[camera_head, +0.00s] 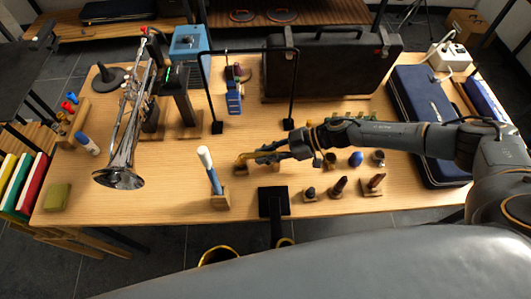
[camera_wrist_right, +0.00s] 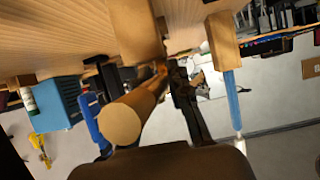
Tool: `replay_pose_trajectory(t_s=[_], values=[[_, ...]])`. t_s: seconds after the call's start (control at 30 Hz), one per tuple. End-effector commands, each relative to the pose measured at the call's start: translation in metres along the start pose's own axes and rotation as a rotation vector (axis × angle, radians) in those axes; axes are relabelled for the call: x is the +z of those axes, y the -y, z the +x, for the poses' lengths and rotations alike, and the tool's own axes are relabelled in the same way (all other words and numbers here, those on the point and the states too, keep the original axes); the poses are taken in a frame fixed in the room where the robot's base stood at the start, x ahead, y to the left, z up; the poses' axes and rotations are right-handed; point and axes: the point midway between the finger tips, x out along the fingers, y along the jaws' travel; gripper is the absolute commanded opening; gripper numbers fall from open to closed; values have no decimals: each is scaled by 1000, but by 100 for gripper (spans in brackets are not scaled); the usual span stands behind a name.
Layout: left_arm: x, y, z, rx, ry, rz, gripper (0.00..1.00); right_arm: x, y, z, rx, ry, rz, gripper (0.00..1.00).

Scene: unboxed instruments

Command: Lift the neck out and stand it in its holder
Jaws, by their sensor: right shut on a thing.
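My right gripper (camera_head: 270,156) comes in from the right, above the front middle of the table. It is shut on the neck (camera_head: 243,157), a small brass-coloured piece at its fingertips. In the right wrist view the neck's round tan end (camera_wrist_right: 121,123) points toward the camera, beside a dark finger. A small wooden block (camera_head: 241,170) sits just below the neck in the head view; a wooden block (camera_wrist_right: 135,28) also shows behind it in the wrist view. I cannot tell whether neck and block touch. My left gripper is not in view.
A blue-and-white rod (camera_head: 211,170) stands in a wooden block to the left. A black square stand (camera_head: 273,202) is at the front edge. Several small dark pieces (camera_head: 339,187) stand to the right. A silver trumpet (camera_head: 125,140), a black case (camera_head: 320,70) and a blue case (camera_head: 425,115) surround the workspace.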

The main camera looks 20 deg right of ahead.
Motion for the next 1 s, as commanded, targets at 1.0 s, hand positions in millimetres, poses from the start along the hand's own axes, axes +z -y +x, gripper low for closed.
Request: replay_pose_trajectory(t_s=[1.0], values=[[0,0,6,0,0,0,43,9,0,5,0,-1,0,0]])
